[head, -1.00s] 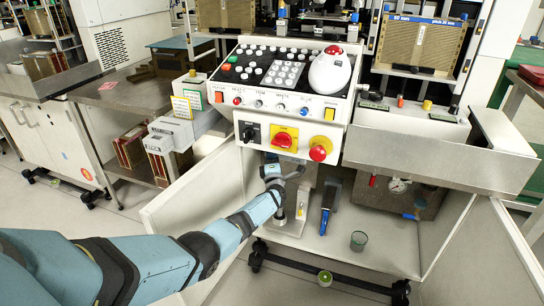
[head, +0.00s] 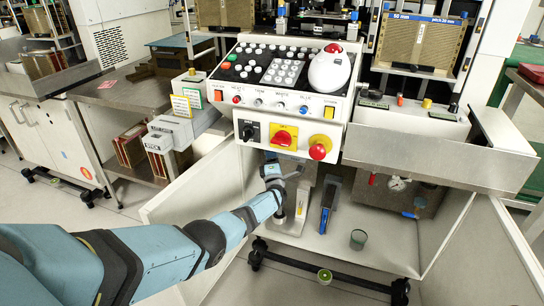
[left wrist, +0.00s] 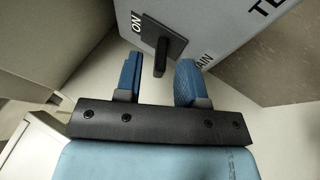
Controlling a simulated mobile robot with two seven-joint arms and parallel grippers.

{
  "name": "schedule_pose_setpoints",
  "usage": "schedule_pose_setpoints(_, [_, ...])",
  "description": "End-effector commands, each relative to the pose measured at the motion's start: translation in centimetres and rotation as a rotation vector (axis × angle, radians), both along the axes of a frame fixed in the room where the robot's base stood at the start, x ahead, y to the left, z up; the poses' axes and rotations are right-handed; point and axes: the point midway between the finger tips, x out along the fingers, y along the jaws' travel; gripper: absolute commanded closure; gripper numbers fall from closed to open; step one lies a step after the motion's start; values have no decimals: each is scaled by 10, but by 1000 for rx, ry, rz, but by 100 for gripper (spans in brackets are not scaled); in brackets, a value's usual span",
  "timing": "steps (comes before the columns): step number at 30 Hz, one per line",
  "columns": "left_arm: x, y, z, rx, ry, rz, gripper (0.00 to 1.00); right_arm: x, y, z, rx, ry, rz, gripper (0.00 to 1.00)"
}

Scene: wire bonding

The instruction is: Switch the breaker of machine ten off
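The breaker of machine ten shows in the left wrist view as a grey box (left wrist: 225,38) with a black switch plate and a protruding black lever (left wrist: 160,57). The word "ON" stands at the plate's upper left; letters ending in "AIN" stand at its lower right, and a larger "TE" is cut off at the edge. My left gripper (left wrist: 158,82) is open, its blue fingertips on either side of the lever's line, with a visible gap on each side. In the head view my left gripper (head: 283,178) is inside the open cabinet below the control panel. The lever is hidden there. My right gripper is out of view.
The control panel (head: 262,102) overhangs the cabinet, with a red-and-yellow rotary switch (head: 283,137) and a red mushroom button (head: 318,151). Open doors (head: 195,195) flank the cabinet.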

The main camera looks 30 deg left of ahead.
Motion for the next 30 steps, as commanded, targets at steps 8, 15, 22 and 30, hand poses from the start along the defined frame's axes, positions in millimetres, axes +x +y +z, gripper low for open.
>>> schedule_pose_setpoints(8, [-5,-4,-2,0,2,0,64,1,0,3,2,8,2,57])
schedule_pose_setpoints(15, [-38,-30,-18,-1,4,-1,64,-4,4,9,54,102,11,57])
schedule_pose_setpoints(22, [-74,-59,-40,-1,3,-1,64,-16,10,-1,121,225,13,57])
schedule_pose_setpoints(30, [-97,-77,-54,-1,1,0,64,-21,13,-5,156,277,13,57])
